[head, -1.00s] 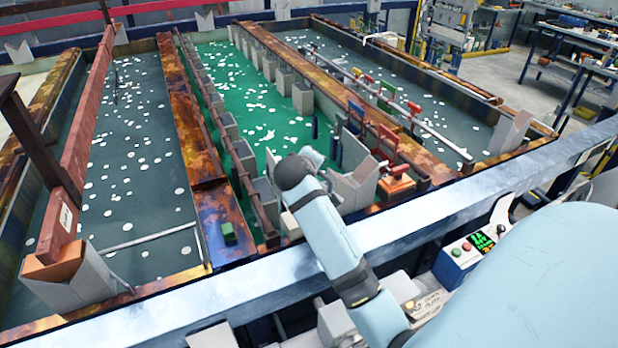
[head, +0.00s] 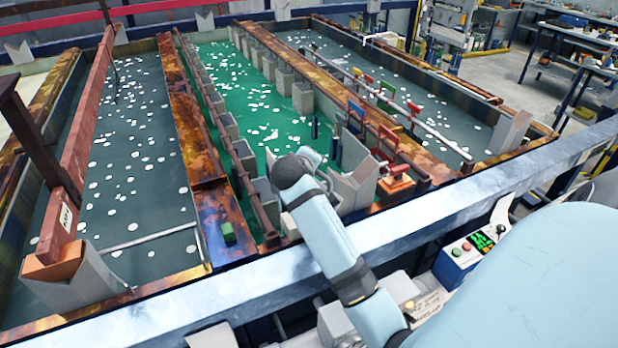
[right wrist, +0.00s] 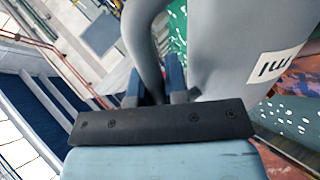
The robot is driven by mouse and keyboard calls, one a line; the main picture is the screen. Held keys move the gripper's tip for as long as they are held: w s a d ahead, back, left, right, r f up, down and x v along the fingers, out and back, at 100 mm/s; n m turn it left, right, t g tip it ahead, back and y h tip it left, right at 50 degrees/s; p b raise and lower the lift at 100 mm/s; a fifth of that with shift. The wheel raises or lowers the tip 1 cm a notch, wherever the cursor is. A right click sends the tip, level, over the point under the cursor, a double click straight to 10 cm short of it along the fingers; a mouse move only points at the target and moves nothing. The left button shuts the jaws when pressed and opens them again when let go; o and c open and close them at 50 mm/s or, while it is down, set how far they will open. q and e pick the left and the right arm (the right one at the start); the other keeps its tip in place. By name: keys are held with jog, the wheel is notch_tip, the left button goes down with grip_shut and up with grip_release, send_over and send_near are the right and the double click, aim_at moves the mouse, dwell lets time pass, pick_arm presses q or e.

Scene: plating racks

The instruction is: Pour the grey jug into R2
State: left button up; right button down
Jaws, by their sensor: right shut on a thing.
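The grey jug (right wrist: 235,50) fills the upper right of the right wrist view, with a curved handle and a white label of dark marks. It appears tilted in that picture; its mouth and contents are out of sight. My right gripper (right wrist: 155,92) is shut on the jug's handle (right wrist: 148,45). In the head view the bend of my right arm shows over the front of the green tank (head: 265,115), and neither the gripper nor the jug can be made out. My left gripper is in neither view.
Dark tanks lie left (head: 135,165) and right (head: 450,115) of the green one, all with white floating pieces. A pale rail (head: 180,308) crosses the front. A control box (head: 468,255) stands at the right. A small green block (head: 228,232) rests on the rusty divider.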

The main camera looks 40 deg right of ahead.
jog(key=shift+w, duration=0.15)
jog(key=shift+w+a+f+n+g, duration=0.25)
jog(key=shift+w+f+n+g, duration=0.3)
jog(key=shift+w, duration=0.2)
dwell(1.0)
jog(key=shift+w+a+n+g+h, duration=0.15)
jog(key=shift+w+n+g, duration=0.15)
jog(key=shift+w, duration=0.2)
jog(key=shift+w+a+n+g+h, duration=0.15)
jog(key=shift+w+g, duration=0.1)
jog(key=shift+w, duration=0.25)
jog(key=shift+s, duration=0.1)
dwell(0.5)
jog(key=shift+s+d+r+m+t, duration=0.15)
jog(key=shift+s+m+t, duration=0.2)
jog(key=shift+s, duration=0.2)
jog(key=shift+s+d+r+m+t, duration=0.2)
jog(key=shift+s+m+t, duration=0.1)
jog(key=shift+s, duration=0.2)
jog(key=shift+s+d+r+m+t, duration=0.15)
jog(key=shift+s+m+t, duration=0.15)
jog(key=shift+s, duration=0.35)
